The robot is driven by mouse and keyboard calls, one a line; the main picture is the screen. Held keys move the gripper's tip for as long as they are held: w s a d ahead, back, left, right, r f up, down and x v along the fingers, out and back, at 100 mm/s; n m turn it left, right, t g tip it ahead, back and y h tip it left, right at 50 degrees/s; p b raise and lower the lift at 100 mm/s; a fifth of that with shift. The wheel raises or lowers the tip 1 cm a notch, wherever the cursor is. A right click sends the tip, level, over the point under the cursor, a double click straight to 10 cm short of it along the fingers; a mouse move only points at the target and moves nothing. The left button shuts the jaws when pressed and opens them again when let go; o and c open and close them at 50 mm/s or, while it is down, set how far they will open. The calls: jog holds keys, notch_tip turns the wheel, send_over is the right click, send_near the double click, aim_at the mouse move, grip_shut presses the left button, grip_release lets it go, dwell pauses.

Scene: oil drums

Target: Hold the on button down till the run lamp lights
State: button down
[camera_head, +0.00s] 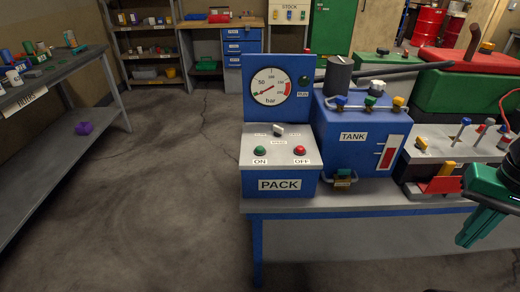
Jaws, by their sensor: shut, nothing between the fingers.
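The blue box labelled PACK (246,184) stands on the bench's front left, with a grey sloped top. The green ON button (260,150) is on the left of that top, and the red OFF button (300,150) is on the right. The run lamp (304,81) sits on the blue panel behind, above a small label; it looks dark. My gripper (468,238) is at the right edge, teal, pointing down and left, with its fingers together and empty. It is well to the right of the ON button and apart from it.
A pressure gauge (279,87) has its needle near the low end. A selector knob (278,130) sits behind the buttons. The blue TANK (345,150) with valves stands right of PACK, then a tray of levers (430,150). Open floor lies left of the bench (300,205).

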jog(key=w+a+r+n+t, duration=0.15)
jog(key=w+a, duration=0.25)
jog(key=w, duration=0.4)
jog(key=w+a+t, duration=0.2)
jog(key=w+a, duration=0.2)
jog(key=w, duration=0.5)
jog(key=w+a+r+n+t, duration=0.1)
jog(key=w+a, duration=0.3)
jog(key=w, duration=0.4)
jog(key=w+a+r+t+y, duration=0.1)
jog(key=w+a, duration=0.3)
jog(key=a, duration=0.5)
jog(key=w+a+r+n+t+y, duration=0.1)
jog(key=w+a, duration=0.3)
jog(key=a, duration=0.5)
jog(key=w+a+r+n+t+y, duration=0.1)
jog(key=w+a+y, duration=0.2)
jog(key=a, duration=0.6)
jog(key=shift+w+a+r, duration=0.25)
jog(key=shift+w+a, duration=0.05)
jog(key=shift+w, duration=0.2)
send_over(262, 151)
jog(key=shift+f, duration=4.45)
jog(key=shift+f, duration=0.1)
jog(key=shift+f, duration=0.25)
